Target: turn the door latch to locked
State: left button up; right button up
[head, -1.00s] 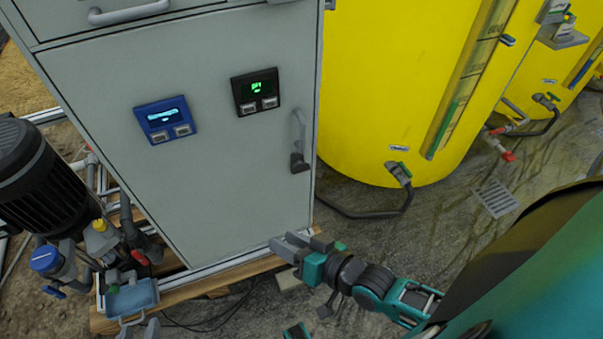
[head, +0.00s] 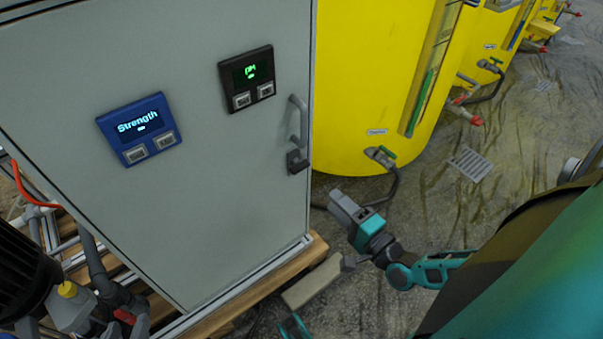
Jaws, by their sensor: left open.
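The door latch (head: 297,162) is a small dark grey piece near the right edge of the grey cabinet door (head: 215,200), just below the upright pull handle (head: 299,118). I cannot read its turn position from this angle. My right gripper (head: 343,206) has grey jaws and a teal body. It is to the right of the latch and lower in the picture, touching nothing that I can see. The gap between its jaws is unclear. Of my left gripper (head: 293,327), only a small teal and dark part shows at the bottom edge; it is open and apart from the door.
A blue "Strength" panel (head: 139,128) and a black panel (head: 247,77) sit on the door. A yellow tank (head: 365,70) with a valve (head: 380,156) stands right of the cabinet. Wooden boards (head: 265,288) lie under the cabinet. Wet floor with a drain grate (head: 470,163) is open at right.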

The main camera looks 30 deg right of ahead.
aim_at(303, 169)
jog(key=w, duration=0.4)
jog(key=w+b, duration=0.1)
jog(key=w, duration=0.3)
jog(key=w+a+b, duration=0.1)
jog(key=w, duration=0.3)
jog(key=shift+w+b, duration=0.25)
jog(key=shift+b, duration=0.05)
jog(key=shift+w, duration=0.15)
grip_shut()
